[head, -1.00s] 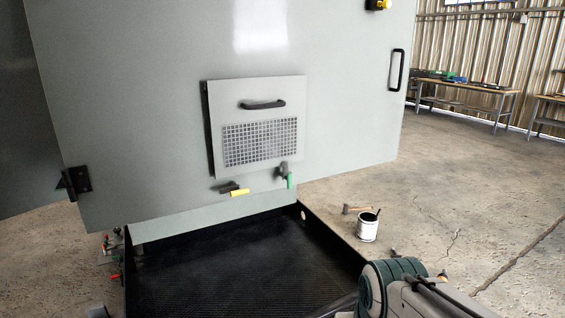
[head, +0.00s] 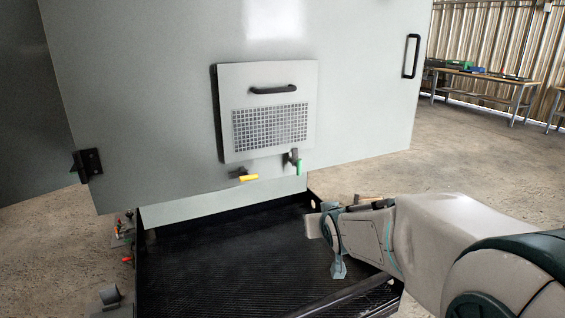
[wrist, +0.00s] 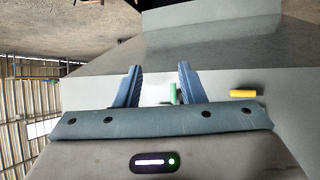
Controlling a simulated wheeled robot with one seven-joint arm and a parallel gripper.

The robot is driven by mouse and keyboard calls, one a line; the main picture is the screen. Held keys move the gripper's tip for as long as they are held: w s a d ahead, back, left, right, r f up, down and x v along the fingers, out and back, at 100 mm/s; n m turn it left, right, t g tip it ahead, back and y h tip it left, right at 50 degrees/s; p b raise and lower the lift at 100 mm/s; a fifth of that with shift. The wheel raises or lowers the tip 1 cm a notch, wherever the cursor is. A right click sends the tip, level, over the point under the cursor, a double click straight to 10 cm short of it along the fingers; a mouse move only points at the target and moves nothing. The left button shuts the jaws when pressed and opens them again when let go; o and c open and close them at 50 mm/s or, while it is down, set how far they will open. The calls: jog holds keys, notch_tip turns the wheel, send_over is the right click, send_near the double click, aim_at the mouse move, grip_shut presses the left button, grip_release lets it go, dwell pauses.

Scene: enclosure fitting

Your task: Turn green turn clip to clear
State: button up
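The green turn clip (head: 299,167) sits at the lower right edge of the vented panel (head: 306,82) on the grey enclosure door. Its green handle hangs down, roughly upright, below a dark pivot. My gripper (head: 338,268) is over the black tray, below and right of the clip, and apart from it. In the wrist view my gripper (wrist: 158,68) is open, with two blue fingers and nothing held. There the green turn clip (wrist: 173,93) shows between the fingers, nearer the right one. The wrist view appears upside down.
A yellow clip (head: 249,178) lies nearly level at the panel's lower left; it also shows in the wrist view (wrist: 243,93). The panel has a black handle (head: 287,89). The black tray (head: 220,260) lies below the door. Workbenches (head: 480,85) stand far right.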

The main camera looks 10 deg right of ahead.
aim_at(300, 164)
jog(key=w+r+t+y+p, duration=0.1)
jog(key=w+t, duration=0.1)
jog(key=w, duration=0.6)
jog(key=w+a+r+t+p, duration=0.1)
jog(key=w+r+t, duration=0.1)
jog(key=w, duration=0.6)
jog(key=w+a+r+n+t+y+p, duration=0.1)
jog(key=w+t, duration=0.1)
jog(key=w, duration=0.7)
jog(key=shift+a+r+y, duration=0.1)
jog(key=shift+r+y, duration=0.15)
jog(key=shift+y, duration=0.05)
jog(key=shift+s, duration=0.1)
grip_shut()
